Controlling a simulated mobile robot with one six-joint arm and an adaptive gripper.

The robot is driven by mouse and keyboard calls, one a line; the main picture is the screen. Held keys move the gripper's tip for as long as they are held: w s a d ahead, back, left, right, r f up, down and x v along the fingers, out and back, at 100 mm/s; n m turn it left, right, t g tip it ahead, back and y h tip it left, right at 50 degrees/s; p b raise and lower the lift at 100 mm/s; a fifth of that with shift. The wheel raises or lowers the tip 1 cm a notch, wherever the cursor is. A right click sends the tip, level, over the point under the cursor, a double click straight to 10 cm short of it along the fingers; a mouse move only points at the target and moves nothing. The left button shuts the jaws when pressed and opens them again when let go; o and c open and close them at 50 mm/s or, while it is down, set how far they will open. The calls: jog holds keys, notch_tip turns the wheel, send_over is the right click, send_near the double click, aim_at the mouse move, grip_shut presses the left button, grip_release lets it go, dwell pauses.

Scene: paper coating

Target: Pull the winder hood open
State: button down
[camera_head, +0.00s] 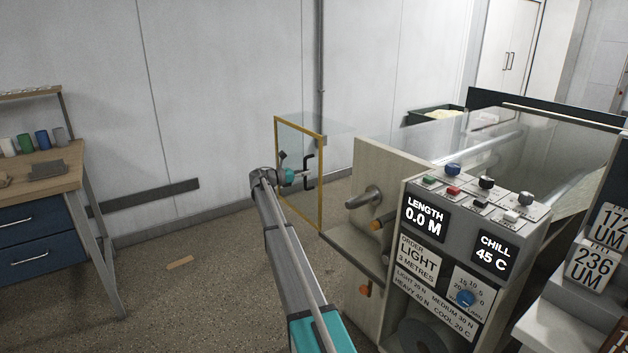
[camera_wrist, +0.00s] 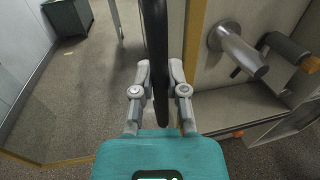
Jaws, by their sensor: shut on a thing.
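The winder hood is a clear panel with a yellow frame (camera_head: 321,205), standing out at the left end of the machine. It carries a black bar handle (camera_head: 310,172). My gripper (camera_head: 303,177) is at this handle, reaching in from the left. In the wrist view the dark handle bar (camera_wrist: 157,45) runs upright between the two grey fingers of my gripper (camera_wrist: 160,78), which are closed around it. The yellow frame edge (camera_wrist: 194,40) shows just right of the fingers. Behind the hood, the metal winder shaft (camera_head: 363,197) is uncovered, and it also shows in the wrist view (camera_wrist: 238,50).
The machine's control panel (camera_head: 462,240) reads length 0.0 M and chill 45 C. A wooden bench (camera_head: 62,177) with blue drawers stands at the left. The floor (camera_head: 180,225) between bench and hood is mostly clear, with a small tan piece (camera_head: 180,263) lying there.

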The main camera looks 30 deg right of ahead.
jog(key=shift+w, duration=0.8)
jog(key=c, duration=0.6)
grip_release()
jog(key=shift+c, duration=0.2)
jog(key=shift+a, duration=0.1)
jog(key=w+a, duration=0.1)
jog(key=a, duration=1)
jog(key=shift+w+a, duration=0.2)
jog(key=shift+a, duration=0.15)
